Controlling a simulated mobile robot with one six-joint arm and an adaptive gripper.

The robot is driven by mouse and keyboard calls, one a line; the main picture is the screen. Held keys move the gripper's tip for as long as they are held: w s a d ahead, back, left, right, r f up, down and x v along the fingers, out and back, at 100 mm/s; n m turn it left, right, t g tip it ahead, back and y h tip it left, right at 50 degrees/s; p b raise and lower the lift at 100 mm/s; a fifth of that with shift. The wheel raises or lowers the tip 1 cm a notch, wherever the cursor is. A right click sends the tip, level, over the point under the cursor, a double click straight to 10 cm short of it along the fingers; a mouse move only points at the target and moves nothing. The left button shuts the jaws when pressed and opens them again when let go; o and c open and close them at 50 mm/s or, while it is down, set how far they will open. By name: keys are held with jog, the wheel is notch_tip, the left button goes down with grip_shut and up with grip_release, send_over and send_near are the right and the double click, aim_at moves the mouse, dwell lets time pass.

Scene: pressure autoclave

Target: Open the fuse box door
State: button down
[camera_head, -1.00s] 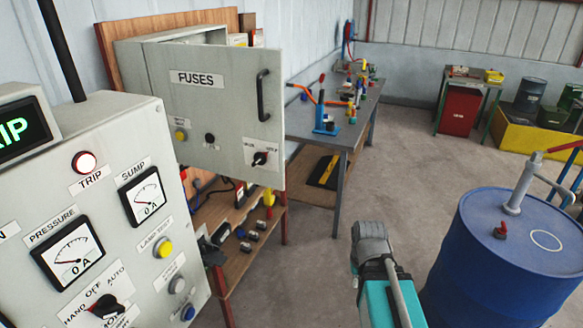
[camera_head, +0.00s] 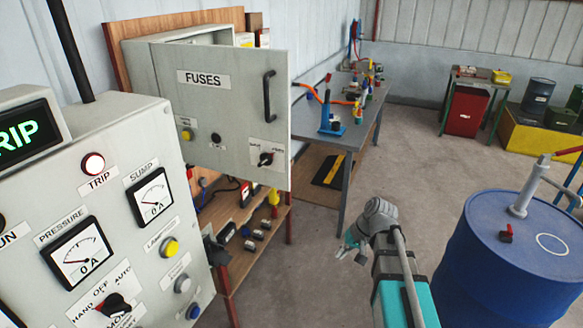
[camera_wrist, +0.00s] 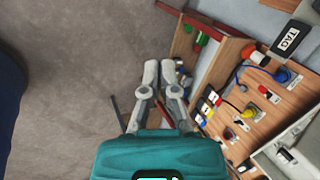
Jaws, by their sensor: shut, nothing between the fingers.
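The fuse box (camera_head: 142,75) is a grey box on a wooden board, at the upper left of the head view. Its grey door (camera_head: 225,120), labelled FUSES, stands swung out from the box, with a gap behind its top edge. The door has a black handle (camera_head: 269,96) near its right edge and a black rotary knob (camera_head: 266,159) low on the right. My gripper (camera_head: 350,249) is below and right of the door, apart from it, over open floor. In the wrist view, the two grey fingers of my gripper (camera_wrist: 160,66) are close together and empty.
The grey control panel (camera_head: 70,205) with gauges and a lit TRIP lamp stands at the left. A wooden shelf (camera_head: 262,252) with small parts is below the door. A workbench (camera_head: 350,112) stands behind. A blue drum (camera_head: 490,270) is at the right. Floor between is clear.

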jog(key=w+a+r+t+y, duration=0.1)
jog(key=w+a+r+y, duration=0.1)
jog(key=w+r+y, duration=0.4)
jog(key=w+a+r+m+t+y+p, duration=0.1)
jog(key=w+r+y, duration=0.5)
jog(key=w+r, duration=0.6)
jog(key=shift+w+a+r+p, duration=0.15)
jog(key=shift+w+a+p, duration=0.25)
jog(key=shift+w, duration=0.35)
jog(key=shift+a, duration=0.2)
jog(key=s+a, duration=0.2)
jog(key=a, duration=0.9)
jog(key=shift+s, duration=0.25)
